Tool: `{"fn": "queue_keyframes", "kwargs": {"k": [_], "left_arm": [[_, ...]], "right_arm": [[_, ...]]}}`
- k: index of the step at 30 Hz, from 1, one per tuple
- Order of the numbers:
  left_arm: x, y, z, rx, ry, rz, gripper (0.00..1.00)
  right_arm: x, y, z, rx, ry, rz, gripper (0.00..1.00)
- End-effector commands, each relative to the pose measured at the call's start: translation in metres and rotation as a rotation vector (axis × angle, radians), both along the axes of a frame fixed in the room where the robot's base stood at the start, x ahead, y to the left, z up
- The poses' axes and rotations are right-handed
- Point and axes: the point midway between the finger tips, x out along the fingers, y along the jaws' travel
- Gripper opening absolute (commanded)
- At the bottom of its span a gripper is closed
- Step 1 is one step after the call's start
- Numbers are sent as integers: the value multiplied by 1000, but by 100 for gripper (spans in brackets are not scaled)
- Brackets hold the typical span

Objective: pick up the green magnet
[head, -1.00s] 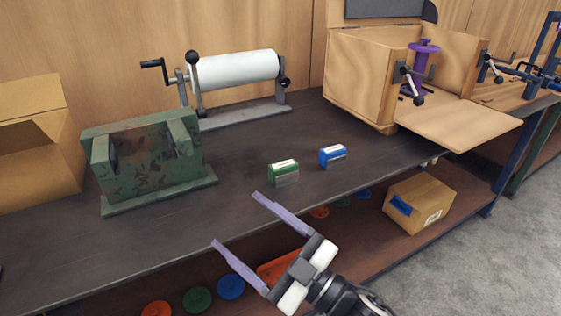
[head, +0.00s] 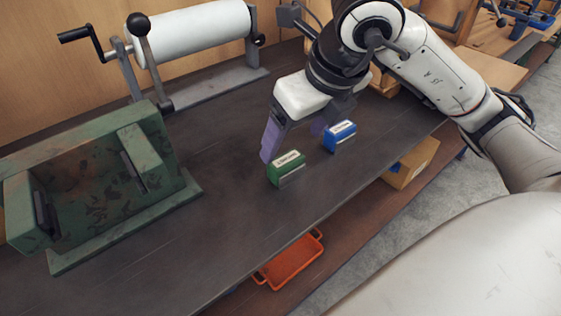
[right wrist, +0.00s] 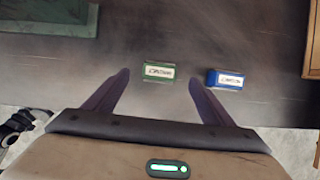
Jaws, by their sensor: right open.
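The green magnet (head: 286,168) is a small block with a white label on top, lying on the dark bench. In the right wrist view the green magnet (right wrist: 159,73) sits ahead of and between my two open fingers. My right gripper (head: 295,135) is open and empty, above the bench just behind the magnet in the head view; its far finger is partly hidden. The right wrist view shows both purple fingers of the gripper (right wrist: 158,90) spread apart. My left gripper is not in view.
A blue magnet (head: 340,136) lies close to the right of the green one; it also shows in the wrist view (right wrist: 225,79). A green metal cradle (head: 95,185) stands at left and a white roller (head: 190,34) behind. An orange tray (head: 290,262) is on the shelf below.

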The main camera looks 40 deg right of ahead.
Motion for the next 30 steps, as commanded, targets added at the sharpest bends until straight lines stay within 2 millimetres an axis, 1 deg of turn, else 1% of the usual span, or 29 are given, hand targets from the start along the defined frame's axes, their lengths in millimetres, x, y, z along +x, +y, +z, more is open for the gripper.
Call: {"fn": "queue_keyframes", "kwargs": {"k": [1, 3, 10, 15, 18, 21, 27, 28, 30], "left_arm": [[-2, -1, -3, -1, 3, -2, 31], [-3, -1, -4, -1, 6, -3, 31], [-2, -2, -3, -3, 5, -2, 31], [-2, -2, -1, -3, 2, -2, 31], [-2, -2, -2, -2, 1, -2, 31], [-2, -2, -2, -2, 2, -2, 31], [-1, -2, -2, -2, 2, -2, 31], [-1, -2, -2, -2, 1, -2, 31], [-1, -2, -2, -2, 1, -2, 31]], "right_arm": [[2, 0, -11, 1, 8, -1, 77], [6, 1, -19, 2, 7, 1, 77], [12, 1, -36, 4, 6, 4, 77], [18, -1, -62, 4, 9, 4, 77], [24, 0, -72, 5, 6, 5, 77], [26, 0, -78, 4, 5, 5, 77], [27, 0, -78, 4, 4, 5, 77], [27, 0, -78, 5, 4, 5, 75], [27, 0, -78, 5, 3, 5, 63]]}}
